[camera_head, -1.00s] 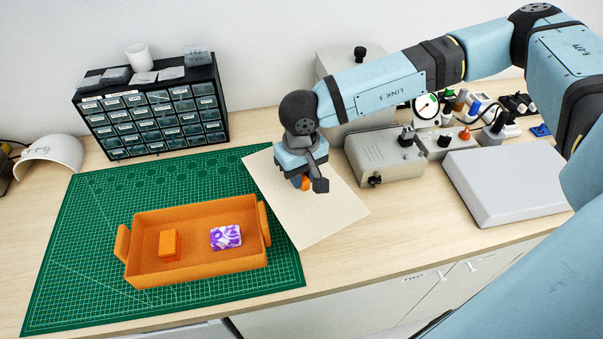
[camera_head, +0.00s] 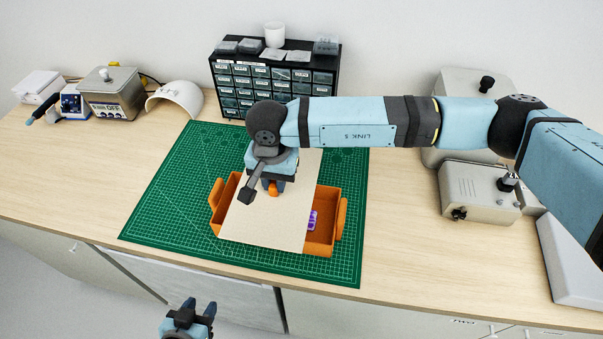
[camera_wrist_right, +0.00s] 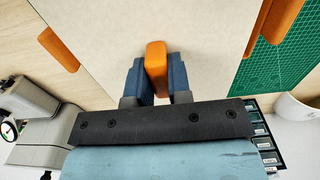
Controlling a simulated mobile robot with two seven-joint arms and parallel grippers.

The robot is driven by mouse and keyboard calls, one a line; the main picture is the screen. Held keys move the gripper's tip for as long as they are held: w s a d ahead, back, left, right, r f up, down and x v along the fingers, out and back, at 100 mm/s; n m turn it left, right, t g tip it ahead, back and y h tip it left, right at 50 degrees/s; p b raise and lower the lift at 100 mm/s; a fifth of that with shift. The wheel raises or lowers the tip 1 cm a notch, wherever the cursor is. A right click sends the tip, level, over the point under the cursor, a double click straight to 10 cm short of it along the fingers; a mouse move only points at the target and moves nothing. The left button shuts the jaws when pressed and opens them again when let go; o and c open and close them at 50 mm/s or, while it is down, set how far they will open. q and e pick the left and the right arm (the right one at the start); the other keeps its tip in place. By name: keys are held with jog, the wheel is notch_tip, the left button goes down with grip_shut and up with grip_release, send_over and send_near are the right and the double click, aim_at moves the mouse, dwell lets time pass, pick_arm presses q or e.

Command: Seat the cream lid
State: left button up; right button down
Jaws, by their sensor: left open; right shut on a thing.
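The cream lid (camera_head: 262,222) is a flat sheet with an orange knob (camera_wrist_right: 156,65). My right gripper (camera_head: 272,187) is shut on that knob, one finger on each side in the wrist view. The lid is over the orange box (camera_head: 321,246), its longer side running across the box's long side. The box's left and right ends stick out. Whether the lid touches the rim, I cannot tell. A purple and white piece (camera_head: 312,221) shows inside the right end; the rest of the inside is hidden. My left gripper (camera_head: 199,307) is open and empty, in front of the bench.
The green cutting mat (camera_head: 180,205) lies under the box. A drawer cabinet (camera_head: 228,90) stands behind it. Grey instruments (camera_head: 478,192) stand to the right, and a white curved shell (camera_head: 175,98) and devices at the back left. The bench left of the mat is clear.

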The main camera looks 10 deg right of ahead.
dwell(0.5)
jog(key=shift+f+b, duration=0.3)
jog(key=shift+b, duration=0.55)
notch_tip(320, 180, down, 5)
jog(key=b, duration=0.6)
jog(key=shift+f, duration=0.1)
jog(key=shift+b, duration=0.55)
